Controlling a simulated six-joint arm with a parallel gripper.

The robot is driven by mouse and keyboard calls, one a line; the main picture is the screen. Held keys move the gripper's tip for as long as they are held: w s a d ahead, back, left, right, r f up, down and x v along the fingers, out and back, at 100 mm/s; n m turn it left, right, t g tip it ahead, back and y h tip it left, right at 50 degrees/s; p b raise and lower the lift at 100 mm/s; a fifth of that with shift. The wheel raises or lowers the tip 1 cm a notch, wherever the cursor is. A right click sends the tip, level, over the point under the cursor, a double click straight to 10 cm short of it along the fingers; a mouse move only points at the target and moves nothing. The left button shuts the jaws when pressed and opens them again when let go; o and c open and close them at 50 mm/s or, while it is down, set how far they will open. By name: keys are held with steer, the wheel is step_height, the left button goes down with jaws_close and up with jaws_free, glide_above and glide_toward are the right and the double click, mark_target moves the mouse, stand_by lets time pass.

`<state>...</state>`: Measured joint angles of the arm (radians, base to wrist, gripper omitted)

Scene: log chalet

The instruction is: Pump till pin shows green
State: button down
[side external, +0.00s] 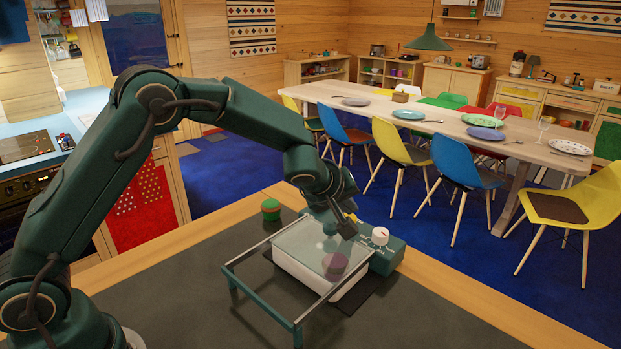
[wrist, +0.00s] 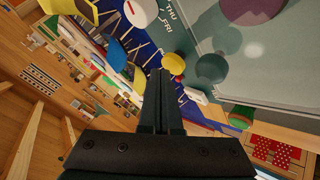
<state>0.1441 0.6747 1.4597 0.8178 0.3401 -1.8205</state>
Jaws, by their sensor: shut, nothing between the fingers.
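A low white box (side external: 290,262) with a clear lid stands on the dark mat, with a teal panel along its right side. A purple round thing (side external: 335,265) shows through the lid; it also shows in the wrist view (wrist: 250,10). A white dial (side external: 380,236) sits on the teal panel, and THU and FRI are printed near it in the wrist view (wrist: 141,12). A yellow round knob (wrist: 173,64) is just beyond my fingertips. My gripper (side external: 347,236) is shut and empty, low over the panel side; contact is unclear. I cannot make out a pin or its colour.
A teal metal frame (side external: 262,297) stands around the front of the box. The counter to the right (side external: 430,310) is clear. A dining table (side external: 450,125) with coloured chairs stands beyond.

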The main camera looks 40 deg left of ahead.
steer(key=shift+f, duration=0.9)
stand_by(0.8)
steer(key=shift+r, duration=1.3)
steer(key=shift+r, duration=2.55)
